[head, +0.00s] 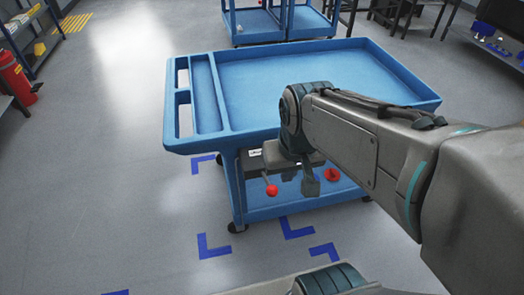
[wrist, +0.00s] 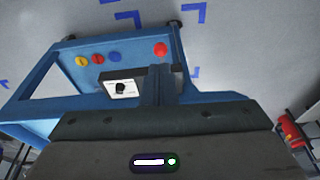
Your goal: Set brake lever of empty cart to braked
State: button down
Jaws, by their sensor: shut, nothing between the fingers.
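The blue cart (head: 200,140) stands in front of me, and its top tray is bare. A lever with a red ball knob (head: 271,190) hangs below the cart's near edge, with the ball at its lower end. In the wrist view a red ball (wrist: 160,50) shows just beyond the fingertips; I cannot tell whether they touch it. My gripper (head: 311,190) points down at the cart's near side, to the right of the red ball in the head view. Its fingers (wrist: 159,82) are shut and empty. The gripper hides part of the panel behind it.
A white plate with a black dial (wrist: 122,88) is beside the fingers. Yellow (wrist: 82,61), red (wrist: 98,59) and blue (wrist: 115,57) round parts show nearby. Blue floor marks (head: 214,248) lie around the cart. More blue carts (head: 258,22) stand behind. Floor at left is clear.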

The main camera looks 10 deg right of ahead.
jog(key=w+d+f+g, duration=0.1)
jog(key=w+f+g, duration=0.1)
jog(key=w, duration=0.7)
jog(key=w+d+f+m+g+y, duration=0.1)
jog(key=w+f, duration=0.3)
jog(key=w, duration=0.5)
jog(key=shift+w+d+g+p, duration=0.2)
jog(key=shift+d+g+p, duration=0.25)
jog(key=shift+g, duration=0.25)
jog(key=shift+f, duration=0.2)
send_over(267, 181)
jog(key=s+d, duration=0.1)
jog(key=s, duration=0.1)
notch_tip(267, 181, down, 11)
jog(key=shift+s+f+p, duration=0.15)
jog(key=shift+f+p, duration=0.2)
jog(key=shift+f, duration=0.1)
jog(key=shift+f, duration=0.1)
